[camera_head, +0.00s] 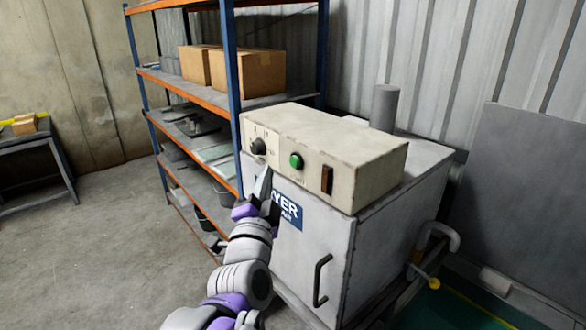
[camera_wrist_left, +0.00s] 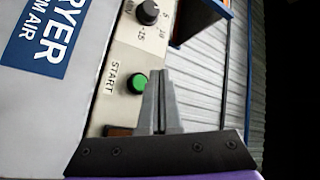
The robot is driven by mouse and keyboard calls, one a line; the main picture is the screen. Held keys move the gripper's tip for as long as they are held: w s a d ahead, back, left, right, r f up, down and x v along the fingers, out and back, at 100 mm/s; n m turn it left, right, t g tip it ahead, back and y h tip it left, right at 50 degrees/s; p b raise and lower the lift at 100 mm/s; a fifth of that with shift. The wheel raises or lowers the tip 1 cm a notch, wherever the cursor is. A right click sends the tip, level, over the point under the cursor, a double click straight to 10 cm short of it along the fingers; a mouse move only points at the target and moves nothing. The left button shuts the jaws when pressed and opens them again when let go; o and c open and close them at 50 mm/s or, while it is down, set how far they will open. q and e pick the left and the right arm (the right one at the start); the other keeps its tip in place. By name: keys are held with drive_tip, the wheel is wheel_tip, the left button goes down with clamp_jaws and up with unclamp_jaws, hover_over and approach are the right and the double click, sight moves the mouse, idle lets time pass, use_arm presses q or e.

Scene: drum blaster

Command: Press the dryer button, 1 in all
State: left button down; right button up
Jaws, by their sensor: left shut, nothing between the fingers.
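The green dryer button (camera_head: 296,160) is on the front of the beige control box (camera_head: 330,140) on top of the grey dryer cabinet (camera_head: 310,255). In the left wrist view the green button (camera_wrist_left: 137,83), beside the word START, shows just left of my fingertips. My left gripper (camera_head: 265,172) is shut and empty, its fingers pointing up in front of the box, below and left of the button. The shut fingers also show in the left wrist view (camera_wrist_left: 159,78). I cannot tell the gap between fingertips and panel. My right gripper is not in view.
A black knob (camera_head: 258,146) is left of the button and a brown switch (camera_head: 327,179) is right of it. A black handle (camera_head: 320,280) sticks out of the cabinet door. A shelf rack (camera_head: 232,100) with boxes stands behind. The floor at left is clear.

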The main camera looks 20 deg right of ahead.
sight(295, 162)
use_arm(q)
drive_tip(key=d, duration=0.1)
drive_tip(key=w+d, duration=0.1)
drive_tip(key=d, duration=0.1)
drive_tip(key=shift+w+d+b, duration=0.2)
drive_tip(key=shift+d+b, duration=0.1)
drive_tip(key=shift+b, duration=0.1)
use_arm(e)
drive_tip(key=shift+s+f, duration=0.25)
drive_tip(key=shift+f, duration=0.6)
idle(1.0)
use_arm(q)
drive_tip(key=shift+w+d, duration=0.15)
drive_tip(key=shift+d, duration=0.2)
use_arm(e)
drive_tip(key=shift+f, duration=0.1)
